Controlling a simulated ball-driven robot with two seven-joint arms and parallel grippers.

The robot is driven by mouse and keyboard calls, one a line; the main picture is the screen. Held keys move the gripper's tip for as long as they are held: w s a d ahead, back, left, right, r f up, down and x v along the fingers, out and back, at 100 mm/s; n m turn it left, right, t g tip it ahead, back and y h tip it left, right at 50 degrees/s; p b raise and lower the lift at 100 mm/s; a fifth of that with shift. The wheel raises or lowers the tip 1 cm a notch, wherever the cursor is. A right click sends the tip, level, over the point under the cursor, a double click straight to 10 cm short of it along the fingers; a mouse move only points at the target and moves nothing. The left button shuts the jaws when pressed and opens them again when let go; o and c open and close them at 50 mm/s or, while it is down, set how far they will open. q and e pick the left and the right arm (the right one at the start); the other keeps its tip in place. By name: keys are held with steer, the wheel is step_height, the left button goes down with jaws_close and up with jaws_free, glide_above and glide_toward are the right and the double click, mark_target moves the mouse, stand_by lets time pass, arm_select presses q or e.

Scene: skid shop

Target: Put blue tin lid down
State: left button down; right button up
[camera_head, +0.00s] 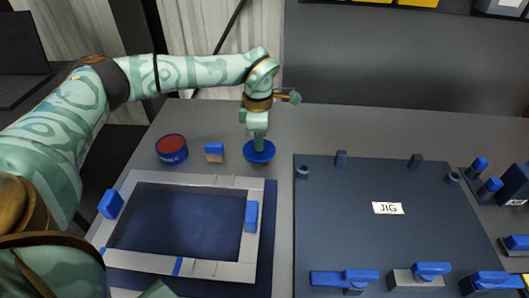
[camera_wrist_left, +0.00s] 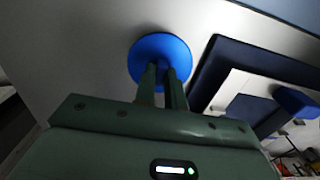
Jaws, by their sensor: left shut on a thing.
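The blue tin lid (camera_head: 260,153) is a round blue disc at the back of the grey table, right of the tin. My left gripper (camera_head: 259,143) points down at it and is shut on it. In the left wrist view the lid (camera_wrist_left: 159,52) shows beyond the fingertips of my left gripper (camera_wrist_left: 162,70), which are close together at its middle. The lid looks at or just above the table top; I cannot tell whether it touches. A blue tin with a red top face (camera_head: 172,148) stands to the left. My right gripper is not in view.
A small blue-and-tan block (camera_head: 214,152) stands between tin and lid. A grey frame with blue clamps (camera_head: 190,181) lies in front. A dark jig board (camera_head: 340,220) with pegs and blue toggle clamps fills the right. Bare table (camera_head: 290,125) lies behind.

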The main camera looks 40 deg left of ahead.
arm_select(q)
steer(key=shift+w+d+f, duration=0.15)
steer(key=shift+w+f, duration=0.05)
steer(key=shift+f, duration=0.1)
steer(key=f+b, duration=0.1)
steer(key=f, duration=0.1)
steer(key=f+b, duration=0.1)
steer(key=shift+w+d+f, duration=0.1)
steer(key=shift+w+f, duration=0.1)
steer(key=shift+f, duration=0.2)
steer(key=shift+r, duration=0.25)
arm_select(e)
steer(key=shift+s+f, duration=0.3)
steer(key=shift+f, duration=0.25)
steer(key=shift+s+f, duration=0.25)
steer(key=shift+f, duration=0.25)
arm_select(q)
steer(key=c, duration=1.5)
jaws_free()
steer(key=shift+f, duration=0.1)
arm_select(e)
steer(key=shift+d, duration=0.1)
